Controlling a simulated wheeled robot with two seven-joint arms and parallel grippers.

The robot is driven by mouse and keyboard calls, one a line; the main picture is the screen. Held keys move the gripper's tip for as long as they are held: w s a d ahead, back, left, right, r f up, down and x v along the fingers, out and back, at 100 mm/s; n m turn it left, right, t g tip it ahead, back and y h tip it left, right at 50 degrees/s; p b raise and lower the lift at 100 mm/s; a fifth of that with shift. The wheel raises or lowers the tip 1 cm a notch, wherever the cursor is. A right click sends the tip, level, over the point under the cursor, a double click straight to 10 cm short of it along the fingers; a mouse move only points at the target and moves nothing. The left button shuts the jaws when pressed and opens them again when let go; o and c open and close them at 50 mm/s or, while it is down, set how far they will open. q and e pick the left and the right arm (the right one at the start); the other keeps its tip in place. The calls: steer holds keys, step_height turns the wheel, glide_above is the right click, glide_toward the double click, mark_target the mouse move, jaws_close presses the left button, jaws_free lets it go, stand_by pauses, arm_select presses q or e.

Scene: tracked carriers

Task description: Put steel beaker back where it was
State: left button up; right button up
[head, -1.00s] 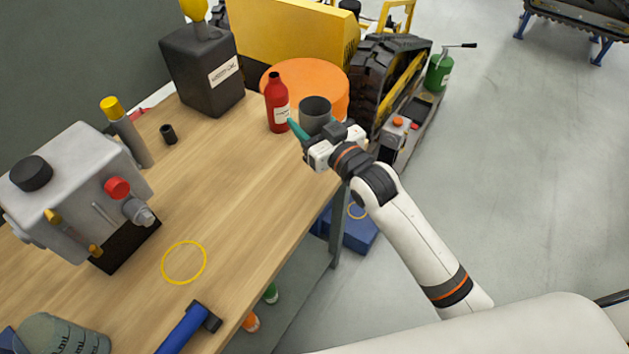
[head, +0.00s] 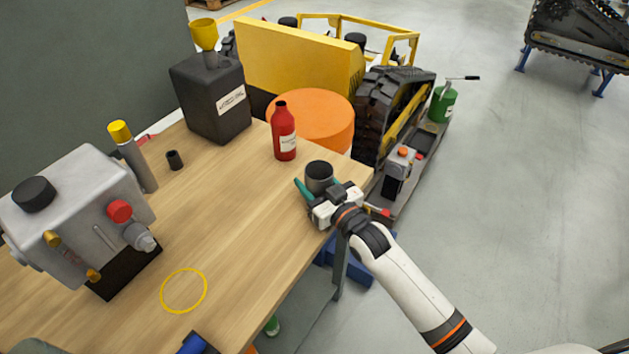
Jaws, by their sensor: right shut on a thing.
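The steel beaker (head: 319,176) is a small grey cup with a dark inside, upright at the right edge of the wooden table. My right gripper (head: 318,190) is shut on it, with teal fingers on either side. Whether the beaker touches the table or hangs just above it I cannot tell. A yellow ring mark (head: 184,290) lies on the bare table top, left of and nearer than the beaker.
A red bottle (head: 284,132) stands just behind the beaker. A black canister with a yellow funnel (head: 213,98) is at the back. A grey machine (head: 80,215) and a grey tube with yellow cap (head: 133,158) stand left. The middle of the table (head: 220,220) is clear.

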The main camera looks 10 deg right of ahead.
steer(key=shift+f, duration=0.1)
steer(key=o, duration=1.1)
steer(key=shift+o, duration=0.2)
steer(key=shift+r, duration=0.25)
steer(key=v, duration=1.2)
steer(key=shift+f, duration=0.15)
